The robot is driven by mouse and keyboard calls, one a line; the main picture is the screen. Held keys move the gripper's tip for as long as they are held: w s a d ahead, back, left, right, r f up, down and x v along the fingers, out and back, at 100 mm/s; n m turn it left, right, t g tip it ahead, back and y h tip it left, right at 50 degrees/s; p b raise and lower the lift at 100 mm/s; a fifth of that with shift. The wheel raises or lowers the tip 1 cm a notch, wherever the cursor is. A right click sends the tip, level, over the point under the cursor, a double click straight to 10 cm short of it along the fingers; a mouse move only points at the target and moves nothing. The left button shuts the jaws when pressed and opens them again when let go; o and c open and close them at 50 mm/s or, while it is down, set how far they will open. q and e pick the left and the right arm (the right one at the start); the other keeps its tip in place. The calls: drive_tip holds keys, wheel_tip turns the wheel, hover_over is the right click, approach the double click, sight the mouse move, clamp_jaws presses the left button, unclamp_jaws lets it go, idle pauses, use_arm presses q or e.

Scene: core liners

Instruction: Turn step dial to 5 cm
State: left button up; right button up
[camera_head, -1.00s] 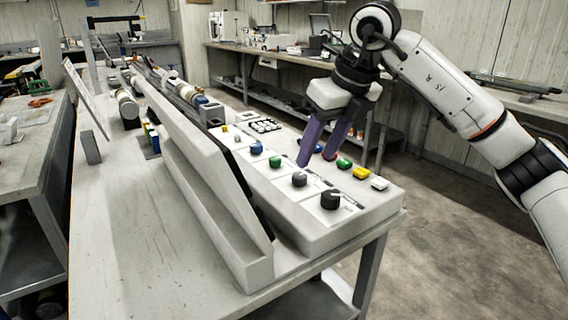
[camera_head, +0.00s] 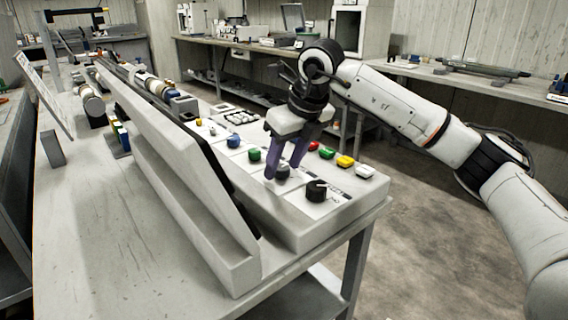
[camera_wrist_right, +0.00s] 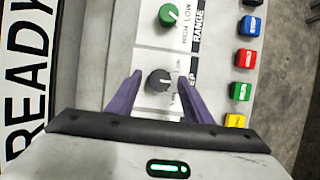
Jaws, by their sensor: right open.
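The control panel (camera_head: 290,225) carries a row of dials. In the right wrist view a dark grey dial (camera_wrist_right: 158,80), beside a partly hidden label ending in "P", lies between the fingers of my right gripper (camera_wrist_right: 152,88). This grey dial also shows in the head view (camera_head: 283,172). My right gripper (camera_head: 281,170) is open, its two purple fingers pointing down on either side of the dial. Whether the fingers touch it I cannot tell. The scale around the dial is too small to read. My left gripper is not in view.
A green dial (camera_head: 254,155), a blue dial (camera_head: 233,140) and a larger black dial (camera_head: 316,190) stand in the same row. Several coloured buttons, including a yellow one (camera_head: 345,161), line the right side. A tilted display (camera_head: 180,160) rises left of the panel.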

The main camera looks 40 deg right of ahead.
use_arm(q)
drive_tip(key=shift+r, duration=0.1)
use_arm(e)
drive_tip(key=c, duration=1.1)
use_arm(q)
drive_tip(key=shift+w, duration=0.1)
use_arm(e)
drive_tip(key=shift+o, duration=0.2)
